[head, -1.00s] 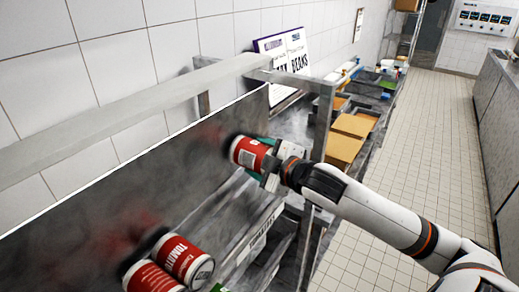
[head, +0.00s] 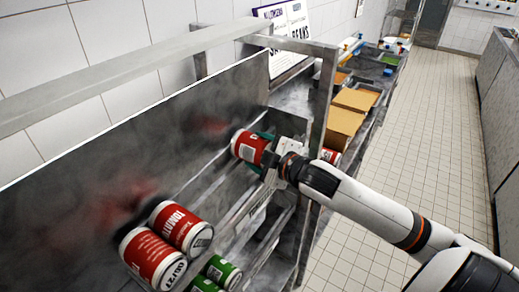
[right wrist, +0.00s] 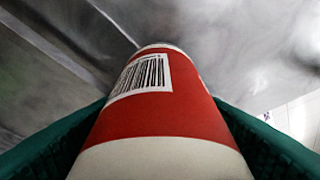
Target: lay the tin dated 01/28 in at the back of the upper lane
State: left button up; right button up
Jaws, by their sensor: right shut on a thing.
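My right gripper (head: 266,152) is shut on a red tin (head: 246,146) with a white band and a barcode. It holds the tin on its side beside the rack's grey back panel, near the rack's far end. In the right wrist view the red tin (right wrist: 165,105) lies between the green fingers, barcode up; no date shows on it. Two red tomato tins, one nearer (head: 150,258) and one farther (head: 182,228), lie side by side in the upper lane (head: 212,182). Dark date print on their end faces is too small to read surely. My left gripper is not in view.
Green tins (head: 221,271) lie in a lower lane. A metal post (head: 322,105) and top rail (head: 130,82) frame the rack close to the held tin. The upper lane is bare between the tomato tins and the held tin. Brown boxes (head: 345,121) stand beyond.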

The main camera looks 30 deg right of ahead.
jog(key=o, duration=1.4)
jog(key=shift+f, duration=0.15)
